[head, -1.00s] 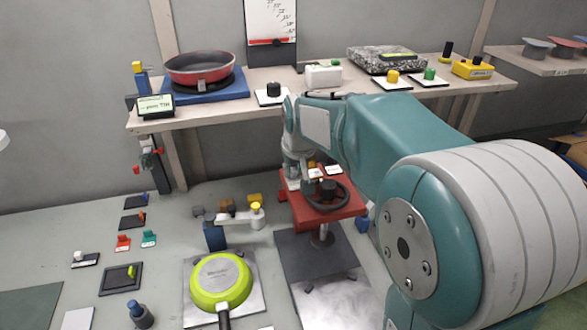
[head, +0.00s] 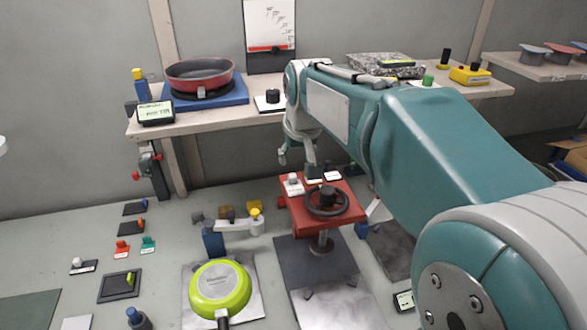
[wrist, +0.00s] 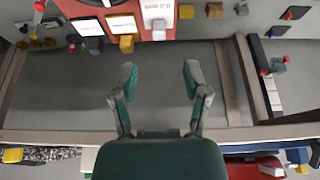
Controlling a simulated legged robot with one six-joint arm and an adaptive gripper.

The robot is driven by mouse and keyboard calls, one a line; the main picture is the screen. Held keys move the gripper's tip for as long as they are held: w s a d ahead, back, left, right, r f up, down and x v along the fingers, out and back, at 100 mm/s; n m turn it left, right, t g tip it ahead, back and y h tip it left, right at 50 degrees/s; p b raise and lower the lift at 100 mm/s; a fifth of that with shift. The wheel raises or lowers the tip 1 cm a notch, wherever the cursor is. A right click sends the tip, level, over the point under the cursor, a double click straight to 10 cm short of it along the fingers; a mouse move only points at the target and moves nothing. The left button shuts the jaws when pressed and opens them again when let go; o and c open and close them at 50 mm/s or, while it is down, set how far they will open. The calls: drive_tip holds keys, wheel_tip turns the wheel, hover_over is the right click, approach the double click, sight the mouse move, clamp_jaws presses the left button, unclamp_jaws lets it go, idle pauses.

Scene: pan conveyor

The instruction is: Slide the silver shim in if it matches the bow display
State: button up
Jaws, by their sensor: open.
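My gripper (head: 297,152) hangs at the front edge of the long bench, above and behind the red stand (head: 345,203). In the wrist view its two fingers (wrist: 159,72) are spread with nothing between them. A small lit display (head: 155,112) stands on the bench's left front corner; its text is too small to read. A red pan (head: 200,75) sits on a blue base (head: 225,93) behind it. Another small display (head: 404,300) lies low beside my arm, partly cut off by it. I cannot pick out a silver shim with certainty.
The red stand bears a black handwheel (head: 327,200) and small blocks. A green pan (head: 220,288) lies upside down on a metal plate (head: 256,308). Several small coloured pieces lie on the floor at left. A post with red clamps (head: 157,170) stands under the bench's left end.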

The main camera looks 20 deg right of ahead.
drive_tip(key=v, duration=0.3)
drive_tip(key=shift+s+r, duration=0.1)
drive_tip(key=shift+r, duration=0.1)
